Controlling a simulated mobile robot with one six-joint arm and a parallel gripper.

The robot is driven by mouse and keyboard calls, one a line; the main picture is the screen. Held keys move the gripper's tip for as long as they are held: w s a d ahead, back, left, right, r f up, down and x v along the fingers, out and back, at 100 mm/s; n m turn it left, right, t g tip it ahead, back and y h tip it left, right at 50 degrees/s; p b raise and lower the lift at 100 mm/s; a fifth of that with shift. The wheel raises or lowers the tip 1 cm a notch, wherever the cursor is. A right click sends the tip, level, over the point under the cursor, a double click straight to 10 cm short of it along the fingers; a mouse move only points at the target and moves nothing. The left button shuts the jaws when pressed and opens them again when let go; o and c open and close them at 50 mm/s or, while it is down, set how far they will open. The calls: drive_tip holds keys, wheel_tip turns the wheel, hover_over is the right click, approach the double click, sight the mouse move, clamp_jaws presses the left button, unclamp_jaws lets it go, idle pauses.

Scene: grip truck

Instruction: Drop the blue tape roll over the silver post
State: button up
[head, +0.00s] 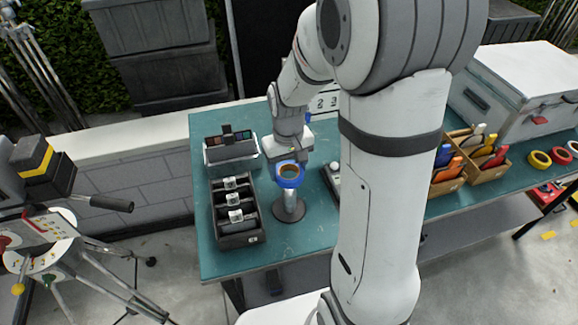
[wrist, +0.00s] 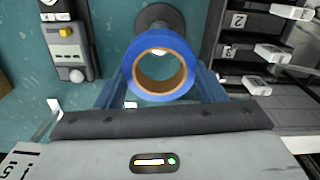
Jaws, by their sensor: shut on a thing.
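My gripper (head: 289,165) is shut on the roll. In the wrist view the roll (wrist: 160,43) sits between the fingers of my gripper (wrist: 161,88), and a small bright patch shows through its hole. I cannot tell whether the roll surrounds the post tip.
Wooden bins (head: 450,178) and more tape rolls lie to the right on the teal table (head: 310,240). Bare tabletop lies in front of the post.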

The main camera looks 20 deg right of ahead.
sight(288, 181)
drive_tip(key=shift+f, duration=0.2)
drive_tip(key=shift+f+b, duration=0.4)
drive_tip(key=shift+b, duration=0.15)
drive_tip(key=shift+f, duration=0.25)
idle(0.3)
drive_tip(key=shift+f+b, duration=5)
drive_tip(key=shift+f, duration=1)
drive_tip(key=o, duration=1.1)
drive_tip(key=shift+r, duration=0.15)
wheel_tip(288, 181, up, 7)
drive_tip(key=shift+f, duration=0.1)
drive_tip(key=shift+r, duration=0.45)
